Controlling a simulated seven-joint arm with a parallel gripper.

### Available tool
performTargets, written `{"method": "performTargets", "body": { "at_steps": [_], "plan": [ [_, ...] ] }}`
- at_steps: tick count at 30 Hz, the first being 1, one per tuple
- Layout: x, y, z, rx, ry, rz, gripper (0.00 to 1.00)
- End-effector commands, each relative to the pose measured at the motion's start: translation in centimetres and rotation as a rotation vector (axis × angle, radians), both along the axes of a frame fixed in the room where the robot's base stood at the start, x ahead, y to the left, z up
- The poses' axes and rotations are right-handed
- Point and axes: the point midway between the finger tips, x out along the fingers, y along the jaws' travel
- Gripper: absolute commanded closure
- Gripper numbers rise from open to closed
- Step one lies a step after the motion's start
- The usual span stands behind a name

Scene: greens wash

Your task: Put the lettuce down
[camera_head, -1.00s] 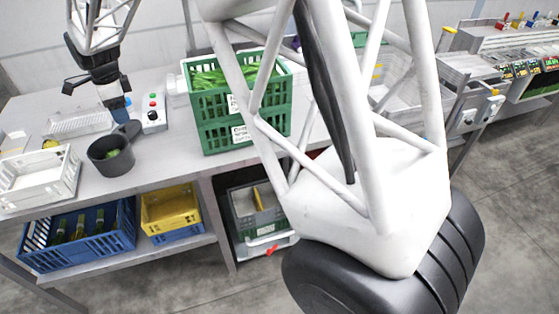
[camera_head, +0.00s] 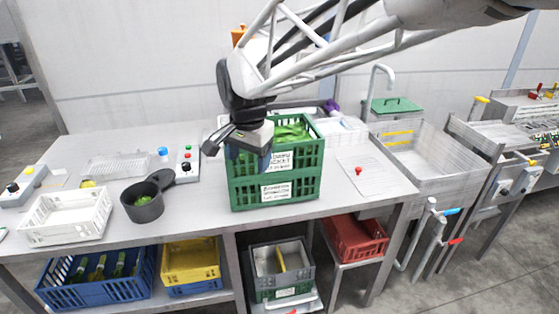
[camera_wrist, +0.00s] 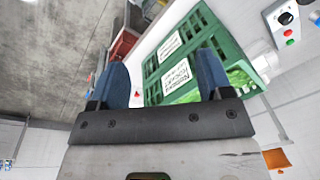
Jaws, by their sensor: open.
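My gripper (camera_head: 238,152) is open, at the front left corner of the upper green crate (camera_head: 290,182). In the wrist view its two blue fingers (camera_wrist: 163,78) stand apart with nothing held between them, and the green crate (camera_wrist: 180,52) shows beyond them. Long green produce (camera_head: 292,132) lies in the upper crate; part of it is hidden by my gripper. I cannot pick out a clear head of lettuce. A small green thing (camera_head: 142,200) lies in the dark pot (camera_head: 150,211), too small to identify.
A white crate (camera_head: 68,225) stands left of the pot. A button box (camera_head: 187,166) stands left of the green crates. A sink (camera_head: 425,160) is at the right. A red crate (camera_head: 357,238) and a yellow crate (camera_head: 190,262) are below. The bench right of the green crates is mostly clear.

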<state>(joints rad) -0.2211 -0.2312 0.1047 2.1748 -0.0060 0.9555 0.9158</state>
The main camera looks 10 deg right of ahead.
Motion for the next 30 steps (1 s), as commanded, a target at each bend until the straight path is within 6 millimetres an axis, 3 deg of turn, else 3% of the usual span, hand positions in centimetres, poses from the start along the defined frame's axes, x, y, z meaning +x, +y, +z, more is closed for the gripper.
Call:
{"method": "performTargets", "body": {
  "at_steps": [6,15,24,30],
  "plan": [
    [-5.3,-3.9,0.2,-0.027,-0.028,0.149,0.28],
    [-12.6,-8.1,-0.6,-0.075,-0.063,0.364,0.28],
    [-19.3,-11.0,-2.4,-0.129,-0.090,0.563,0.28],
    [-21.6,-11.8,-3.4,-0.152,-0.097,0.639,0.28]
  ]
}}
